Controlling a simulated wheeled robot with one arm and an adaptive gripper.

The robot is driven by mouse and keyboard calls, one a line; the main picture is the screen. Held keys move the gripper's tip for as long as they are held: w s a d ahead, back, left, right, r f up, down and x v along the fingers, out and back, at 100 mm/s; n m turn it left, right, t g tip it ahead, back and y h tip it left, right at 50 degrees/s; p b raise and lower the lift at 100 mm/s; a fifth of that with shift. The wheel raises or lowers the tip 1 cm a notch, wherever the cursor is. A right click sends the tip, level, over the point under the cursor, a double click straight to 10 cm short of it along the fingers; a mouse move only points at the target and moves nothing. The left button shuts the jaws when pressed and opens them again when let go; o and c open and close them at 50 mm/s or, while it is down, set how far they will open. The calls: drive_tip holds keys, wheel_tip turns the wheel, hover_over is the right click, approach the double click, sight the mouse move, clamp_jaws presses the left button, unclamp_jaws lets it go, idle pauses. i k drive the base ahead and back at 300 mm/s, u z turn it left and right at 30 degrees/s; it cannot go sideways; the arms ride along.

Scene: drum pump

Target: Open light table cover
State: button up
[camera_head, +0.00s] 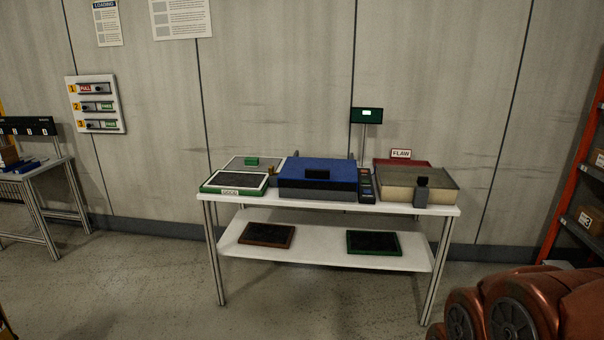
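A blue cover (319,170) with a black handle (317,174) lies flat on a grey box in the middle of the white table. It looks like the light table cover, and it appears shut. What is under it is hidden. A dark panel with coloured buttons (366,185) stands against the box's right side. A small green-lit display (367,115) rises on a post behind. My gripper is not in view.
A green-edged tray marked GOOD (235,182) is left of the box. A beige box (416,182) and a red FLAW tray (401,162) are at right. Two dark trays lie on the lower shelf (325,249). Floor in front (160,285) is clear. An orange rack (573,140) stands far right.

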sight(315, 172)
drive_tip(key=i, duration=2.7)
drive_tip(key=u, duration=1.1)
